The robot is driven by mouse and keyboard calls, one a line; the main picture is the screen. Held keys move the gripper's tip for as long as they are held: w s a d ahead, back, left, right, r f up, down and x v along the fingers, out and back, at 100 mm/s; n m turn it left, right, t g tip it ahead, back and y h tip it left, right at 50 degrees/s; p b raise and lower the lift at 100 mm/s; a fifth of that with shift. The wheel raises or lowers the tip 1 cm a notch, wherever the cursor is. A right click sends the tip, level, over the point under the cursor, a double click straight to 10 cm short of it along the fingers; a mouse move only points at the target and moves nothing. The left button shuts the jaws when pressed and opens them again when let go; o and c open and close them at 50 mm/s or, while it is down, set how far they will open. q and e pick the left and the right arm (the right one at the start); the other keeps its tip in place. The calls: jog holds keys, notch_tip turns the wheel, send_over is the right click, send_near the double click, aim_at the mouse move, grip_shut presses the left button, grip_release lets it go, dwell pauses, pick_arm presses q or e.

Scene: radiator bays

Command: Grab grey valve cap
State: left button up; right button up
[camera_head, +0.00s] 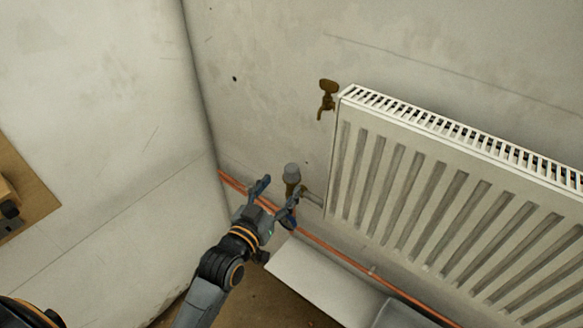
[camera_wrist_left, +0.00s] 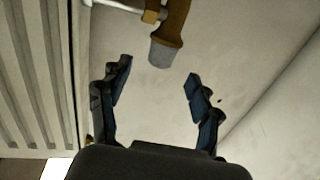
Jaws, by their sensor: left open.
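The grey valve cap (camera_head: 292,171) sits on top of a brass valve (camera_head: 291,188) at the lower left corner of the radiator. In the left wrist view the grey cap (camera_wrist_left: 162,54) hangs from the brass valve body (camera_wrist_left: 174,20), beyond the fingertips and between their lines. My left gripper (camera_head: 277,186) is open and empty close to the valve, with its fingers apart. Its two fingers also show in the left wrist view (camera_wrist_left: 158,77), and neither visibly touches the cap. My right gripper is not in view.
The white radiator (camera_head: 400,190) stands on the wall to the right, with a brass fitting (camera_head: 327,98) at its upper left. A copper pipe (camera_head: 330,249) runs low along the wall. A white panel (camera_head: 315,283) lies below. A wall corner is close on the left.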

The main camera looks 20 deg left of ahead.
aim_at(288, 173)
pick_arm(q)
jog(key=shift+w, duration=0.75)
jog(key=shift+w+d+f, duration=0.1)
jog(key=shift+w, duration=0.15)
jog(key=shift+w+d+r, duration=0.1)
jog(key=shift+w+r, duration=0.2)
jog(key=shift+w, duration=0.35)
jog(key=w, duration=0.1)
jog(key=w+p, duration=0.1)
jog(key=w, duration=0.1)
jog(key=shift+w+d, duration=0.2)
jog(key=shift+w, duration=0.3)
jog(key=c, duration=0.9)
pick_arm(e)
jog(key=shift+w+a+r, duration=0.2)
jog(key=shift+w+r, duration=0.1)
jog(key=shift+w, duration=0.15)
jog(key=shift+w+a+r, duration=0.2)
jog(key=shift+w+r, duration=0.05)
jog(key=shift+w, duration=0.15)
